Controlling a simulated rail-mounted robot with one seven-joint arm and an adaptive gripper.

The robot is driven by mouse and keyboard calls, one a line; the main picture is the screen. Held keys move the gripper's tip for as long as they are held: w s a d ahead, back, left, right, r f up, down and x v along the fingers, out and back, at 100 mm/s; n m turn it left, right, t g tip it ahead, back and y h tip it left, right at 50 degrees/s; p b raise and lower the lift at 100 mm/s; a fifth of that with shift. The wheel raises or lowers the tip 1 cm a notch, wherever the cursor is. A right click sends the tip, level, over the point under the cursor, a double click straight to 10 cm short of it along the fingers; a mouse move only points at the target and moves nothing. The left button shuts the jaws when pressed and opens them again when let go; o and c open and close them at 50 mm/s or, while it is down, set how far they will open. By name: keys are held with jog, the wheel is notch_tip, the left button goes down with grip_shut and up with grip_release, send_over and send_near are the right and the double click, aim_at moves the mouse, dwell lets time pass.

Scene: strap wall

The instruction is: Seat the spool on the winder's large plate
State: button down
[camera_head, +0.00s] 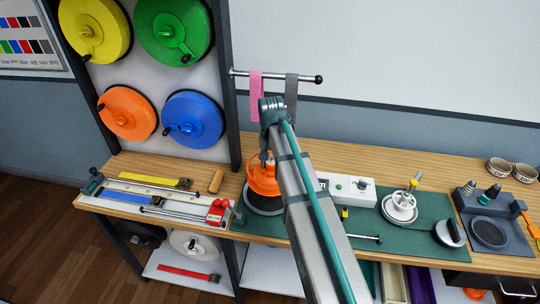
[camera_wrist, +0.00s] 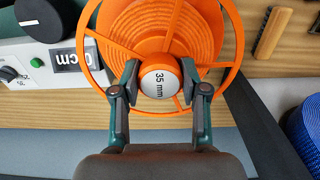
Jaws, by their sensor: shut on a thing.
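The orange spool (camera_head: 263,180) has an open spoked flange and a white hub cap marked "35 mm" (camera_wrist: 159,82). My gripper (camera_wrist: 158,82) is shut on the spool at its hub, one finger on each side of the cap. In the head view the spool is at the left end of the winder's green base (camera_head: 425,212), over a dark round plate (camera_head: 262,207), which shows below the spool's near edge. I cannot tell whether spool and plate touch. The spool hides most of the plate, and my arm covers part of the base.
The winder's white control box (camera_head: 352,188) stands just right of my arm. A tray of strips with a red slider (camera_head: 217,211) lies to the left. Coloured coils hang on the rack, including a blue one (camera_head: 193,118).

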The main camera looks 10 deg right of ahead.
jog(key=shift+w+a+f, duration=0.1)
jog(key=shift+a+f, duration=0.1)
jog(key=shift+a, duration=0.15)
jog(key=shift+d+f+b, duration=0.1)
jog(key=shift+f+b, duration=0.5)
jog(key=shift+f, duration=0.15)
jog(key=shift+f+b, duration=1.7)
jog(key=shift+f, duration=0.85)
jog(key=shift+f, duration=0.4)
jog(key=c, duration=0.5)
grip_release()
